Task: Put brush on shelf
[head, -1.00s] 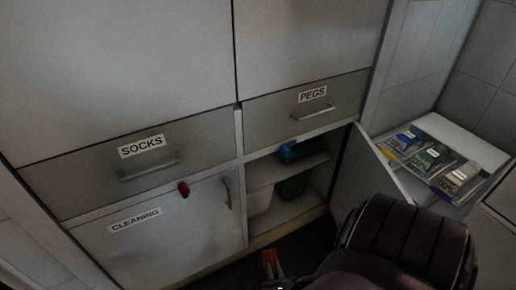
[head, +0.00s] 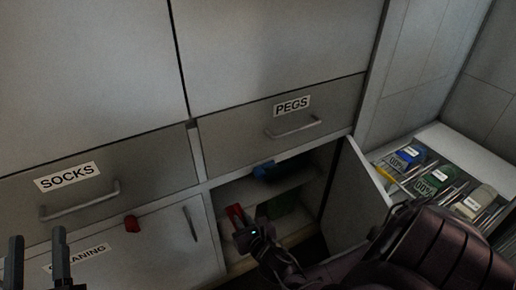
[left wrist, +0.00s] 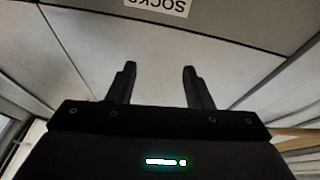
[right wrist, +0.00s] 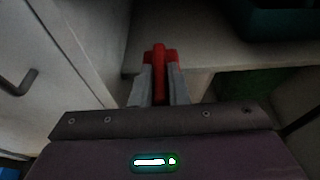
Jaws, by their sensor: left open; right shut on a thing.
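My right gripper (head: 246,222) is shut on a red brush (head: 235,214) and holds it at the opening of the cupboard under the PEGS drawer. In the right wrist view the brush (right wrist: 158,62) sits between the two fingers, with the shelf just ahead. The shelf (head: 236,193) runs across the inside of the open cupboard; it also shows in the right wrist view (right wrist: 205,60). My left gripper (head: 40,255) is open and empty in front of the CLEANING door; its two fingers also show in the left wrist view (left wrist: 158,82).
The open cupboard door (head: 352,200) stands to the right of my right gripper. A blue item (head: 266,170) lies on the shelf, and a green container (head: 284,204) is below it. A drawer tray (head: 440,135) with labelled packs is at the right.

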